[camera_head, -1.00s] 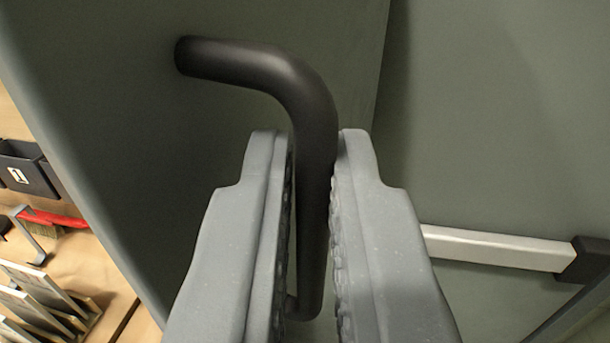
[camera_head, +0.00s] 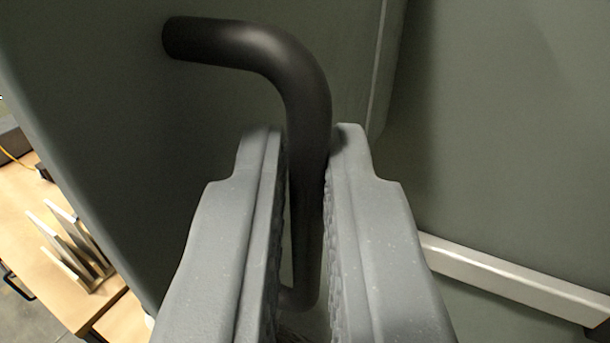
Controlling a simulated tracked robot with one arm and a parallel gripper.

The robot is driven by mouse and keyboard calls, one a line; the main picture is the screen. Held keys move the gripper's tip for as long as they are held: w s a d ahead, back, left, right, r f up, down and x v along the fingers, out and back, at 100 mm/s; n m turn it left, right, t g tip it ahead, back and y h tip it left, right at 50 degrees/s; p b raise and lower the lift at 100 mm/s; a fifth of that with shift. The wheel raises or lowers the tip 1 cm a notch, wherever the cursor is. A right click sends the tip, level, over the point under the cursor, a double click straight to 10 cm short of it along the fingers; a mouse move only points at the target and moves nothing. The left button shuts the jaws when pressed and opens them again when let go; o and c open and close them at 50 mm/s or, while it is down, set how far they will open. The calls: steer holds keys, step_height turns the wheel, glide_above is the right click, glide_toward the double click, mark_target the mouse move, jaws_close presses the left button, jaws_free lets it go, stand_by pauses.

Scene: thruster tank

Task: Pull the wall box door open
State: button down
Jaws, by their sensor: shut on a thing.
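The wall box door (camera_head: 110,130) is a grey-green panel filling the left and middle of the view. It stands ajar, with the box interior (camera_head: 500,130) showing to its right. A black bent bar handle (camera_head: 305,100) is fixed on the door. My gripper (camera_head: 308,150) has its two grey fingers on either side of the handle's long upright part and is shut on it. The lower part of the handle is partly hidden between the fingers.
A light metal bar (camera_head: 510,275) runs across the right side inside the box. At the lower left, past the door's edge, a wooden table (camera_head: 40,270) carries several upright flat plates (camera_head: 70,245).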

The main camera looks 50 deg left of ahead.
steer(key=shift+w+f, duration=0.1)
steer(key=shift+f, duration=0.35)
steer(key=c, duration=1.9)
jaws_free()
steer(key=o, duration=0.4)
steer(key=shift+w, duration=0.3)
steer(key=shift+s+r, duration=0.2)
steer(key=shift+b+v, duration=1.15)
steer(key=shift+v, duration=5.75)
steer(key=shift+d+f, duration=0.1)
